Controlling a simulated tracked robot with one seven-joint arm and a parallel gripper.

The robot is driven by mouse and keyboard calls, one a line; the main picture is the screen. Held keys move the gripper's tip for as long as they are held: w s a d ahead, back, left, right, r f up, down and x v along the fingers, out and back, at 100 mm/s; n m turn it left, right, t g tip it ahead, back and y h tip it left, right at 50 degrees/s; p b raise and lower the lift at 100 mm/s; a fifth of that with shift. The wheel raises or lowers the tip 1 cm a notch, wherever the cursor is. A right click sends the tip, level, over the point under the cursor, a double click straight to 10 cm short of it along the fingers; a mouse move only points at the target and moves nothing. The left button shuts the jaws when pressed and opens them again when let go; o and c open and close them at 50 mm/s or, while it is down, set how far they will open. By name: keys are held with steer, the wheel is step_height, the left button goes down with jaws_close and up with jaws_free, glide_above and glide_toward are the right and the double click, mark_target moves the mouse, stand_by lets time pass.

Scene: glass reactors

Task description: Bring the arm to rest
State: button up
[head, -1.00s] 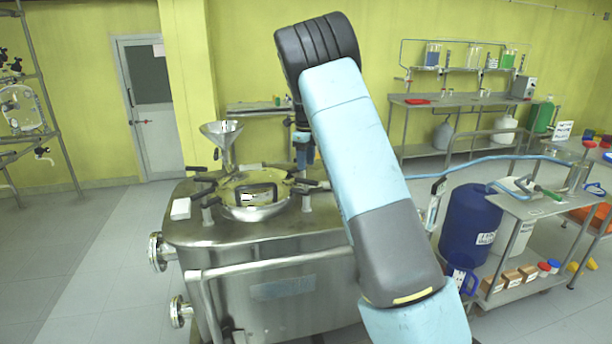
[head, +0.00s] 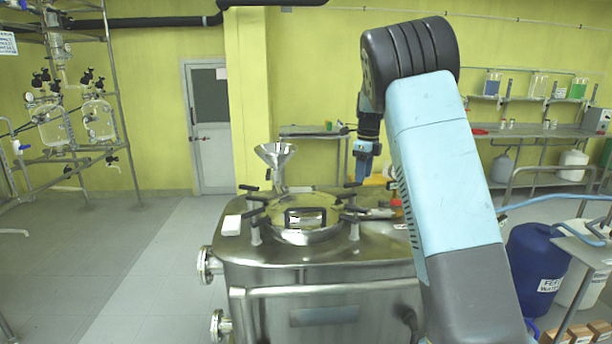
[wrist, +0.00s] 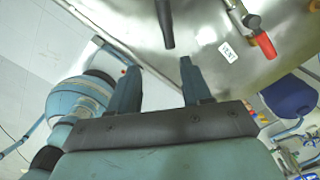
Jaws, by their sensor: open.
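My arm rises on the right of the head view, its pale blue and black links bent over at the top. My gripper (head: 366,165) hangs from it, above the back right of the steel vessel (head: 330,269). In the wrist view my gripper (wrist: 157,80) shows two fingers spread apart with nothing between them. Below them is the steel top of the vessel (wrist: 215,25), with a red-handled valve (wrist: 264,42) and a small white label (wrist: 227,52). The fingers look clear of the steel, but the exact gap cannot be told.
The vessel carries a round clamped lid (head: 304,215), a steel funnel (head: 275,160) and a white block (head: 231,225). A blue drum (head: 537,268) stands at right. Glass reactors (head: 62,122) hang on a rack at left. The floor (head: 130,255) left of the vessel is clear.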

steer(key=s+r+n+t, duration=0.1)
steer(key=s+r+n, duration=0.3)
steer(key=s, duration=0.4)
steer(key=s+r+n+t+y, duration=0.1)
steer(key=s+r+n, duration=0.25)
steer(key=s, duration=0.35)
steer(key=s+r+n+t, duration=0.1)
steer(key=s+r+n, duration=0.2)
steer(key=s+n, duration=0.35)
steer(key=s+a+f+n+t, duration=0.1)
steer(key=s+n, duration=0.4)
steer(key=s, duration=0.7)
steer(key=s+a+f+n+t+h, duration=0.1)
steer(key=s+n, duration=0.5)
steer(key=s, duration=0.6)
steer(key=shift+s+f+n, duration=0.3)
steer(key=shift+s+f, duration=0.1)
steer(key=shift+f, duration=0.5)
steer(key=shift+c, duration=0.5)
